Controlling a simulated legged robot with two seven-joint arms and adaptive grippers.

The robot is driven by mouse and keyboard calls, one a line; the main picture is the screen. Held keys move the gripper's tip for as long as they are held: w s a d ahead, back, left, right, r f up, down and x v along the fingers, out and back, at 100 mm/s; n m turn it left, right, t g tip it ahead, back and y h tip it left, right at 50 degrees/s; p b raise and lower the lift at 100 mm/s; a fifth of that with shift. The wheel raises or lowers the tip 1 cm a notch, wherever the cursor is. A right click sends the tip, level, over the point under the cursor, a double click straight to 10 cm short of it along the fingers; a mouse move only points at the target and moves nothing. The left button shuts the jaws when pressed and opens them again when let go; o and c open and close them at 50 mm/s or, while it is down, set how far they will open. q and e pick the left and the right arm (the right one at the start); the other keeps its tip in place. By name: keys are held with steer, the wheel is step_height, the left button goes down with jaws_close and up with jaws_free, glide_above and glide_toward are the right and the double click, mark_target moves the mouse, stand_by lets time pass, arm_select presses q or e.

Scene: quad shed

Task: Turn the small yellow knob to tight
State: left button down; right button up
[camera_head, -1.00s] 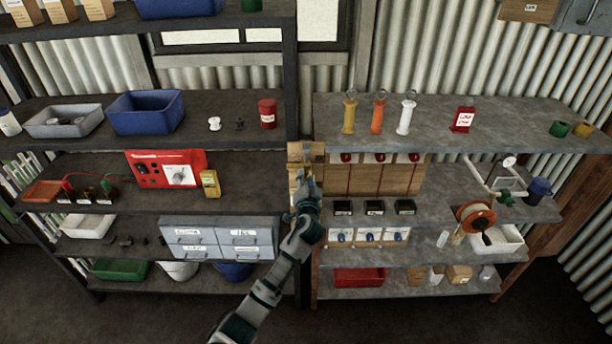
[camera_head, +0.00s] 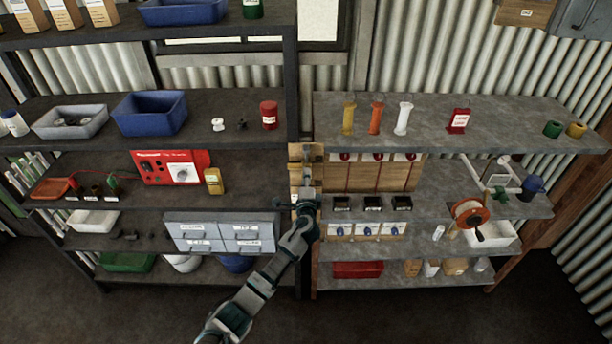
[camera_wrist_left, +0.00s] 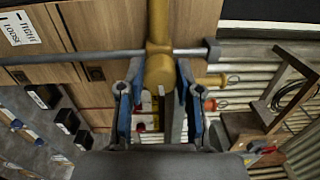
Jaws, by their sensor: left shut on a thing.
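The small yellow knob (camera_wrist_left: 159,72) is between the two fingers of my left gripper (camera_wrist_left: 154,92) in the left wrist view, and the fingers are shut on it. A yellow stem rises from it, and a grey rod (camera_wrist_left: 100,54) crosses there. A white label (camera_wrist_left: 20,28) reading TIGHT and LOOSE is on the wooden board (camera_wrist_left: 105,22) at upper left. In the head view my left gripper (camera_head: 306,186) is at the wooden board's left end (camera_head: 302,152), between the two shelf units; the knob is too small and covered to make out. My right gripper is not in view.
The left shelf unit holds a red panel box (camera_head: 160,158), a yellow bottle (camera_head: 214,181) and grey drawers (camera_head: 203,232). Floor space in front is clear.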

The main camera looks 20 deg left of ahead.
arm_select(q)
steer(key=shift+m, duration=0.6)
steer(key=c, duration=0.8)
jaws_free()
steer(key=shift+w, duration=0.1)
steer(key=shift+o, duration=0.2)
steer(key=v, duration=1.2)
steer(key=shift+d+f, duration=0.1)
steer(key=shift+f, duration=0.1)
